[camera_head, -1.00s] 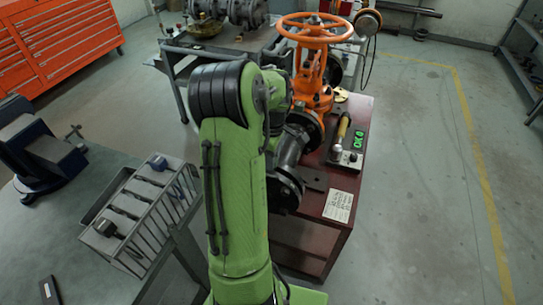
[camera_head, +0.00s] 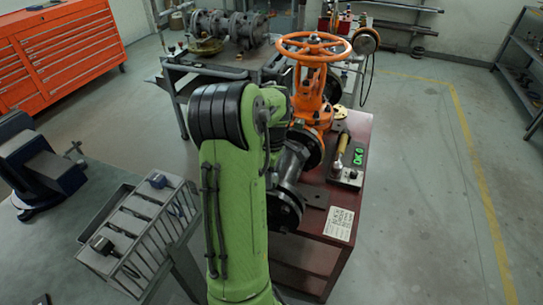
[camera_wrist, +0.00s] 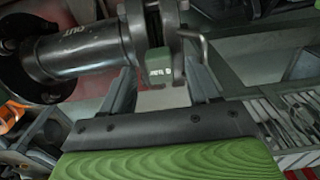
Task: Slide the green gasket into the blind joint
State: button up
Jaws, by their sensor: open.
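In the wrist view a small green block with pale lettering, which looks like the green gasket's tab (camera_wrist: 158,68), sits at the flanges at the end of a dark pipe marked OUT (camera_wrist: 88,44). A pale grey plate (camera_wrist: 163,97) shows just below it. My gripper (camera_wrist: 165,82) is open, its two fingers on either side of the tab and plate; I cannot tell whether they touch. How far the gasket sits in the joint is hidden. In the head view the dark flanged pipe (camera_head: 287,172) joins the orange valve (camera_head: 309,115); my arm hides the gripper and gasket.
A bent metal rod (camera_wrist: 203,45) stands close right of the flanges. A slotted tool rack (camera_head: 135,235) stands left of my arm.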

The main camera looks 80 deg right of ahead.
notch_tip(320, 180, up, 14)
jog(key=p, duration=0.3)
jog(key=shift+p, duration=0.4)
